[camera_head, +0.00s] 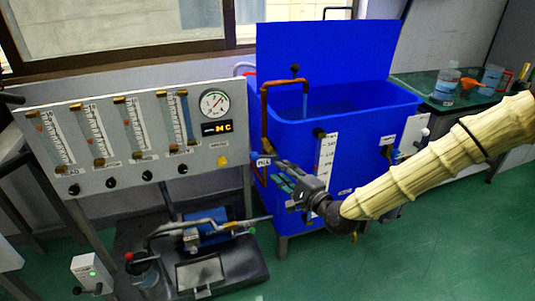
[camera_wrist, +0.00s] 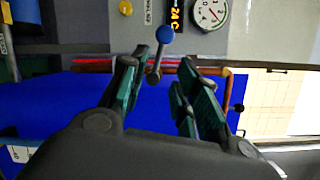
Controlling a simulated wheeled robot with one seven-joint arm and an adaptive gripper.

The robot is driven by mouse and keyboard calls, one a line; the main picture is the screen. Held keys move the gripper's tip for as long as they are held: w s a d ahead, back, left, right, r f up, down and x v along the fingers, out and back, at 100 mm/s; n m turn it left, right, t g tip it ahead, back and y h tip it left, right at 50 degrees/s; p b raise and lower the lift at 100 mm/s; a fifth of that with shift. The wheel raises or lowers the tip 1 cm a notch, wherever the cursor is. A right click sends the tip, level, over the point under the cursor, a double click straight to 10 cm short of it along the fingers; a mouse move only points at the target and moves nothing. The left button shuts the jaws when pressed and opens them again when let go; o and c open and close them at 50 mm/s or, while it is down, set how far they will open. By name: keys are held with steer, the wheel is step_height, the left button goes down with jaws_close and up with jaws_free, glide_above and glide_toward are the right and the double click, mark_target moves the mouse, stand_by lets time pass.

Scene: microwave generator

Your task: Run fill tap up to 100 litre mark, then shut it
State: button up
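The blue tank (camera_head: 380,120) has its lid raised; water shows inside. A copper fill pipe (camera_head: 264,115) rises at its left and bends over the rim, with a thin pale stream below the spout. A white scale strip (camera_head: 326,160) runs down the tank front; its marks are too small to read surely. A blue ball-ended tap lever (camera_head: 253,156) sits low on the pipe; it also shows in the wrist view (camera_wrist: 165,36). My gripper (camera_head: 279,166) is open at the lever, its fingers (camera_wrist: 163,62) on either side of the lever, with gaps visible.
A panel with flow tubes and a dial gauge (camera_head: 214,103) stands close left of my gripper. Below it is a bench (camera_head: 240,270) with a blue device and levers. Another blue knob (camera_head: 395,154) is at the tank's right. A green table (camera_head: 415,84) holds bottles behind.

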mark_target(264, 157)
steer(key=shift+m+g+h, duration=0.3)
steer(key=shift+h, duration=0.3)
steer(key=shift+r+x, duration=0.15)
steer(key=shift+x, duration=1.6)
steer(key=shift+r+x, duration=0.2)
steer(key=shift+x, duration=1.5)
steer(key=shift+r+x, duration=0.15)
steer(key=shift+x, duration=1.6)
jaws_close()
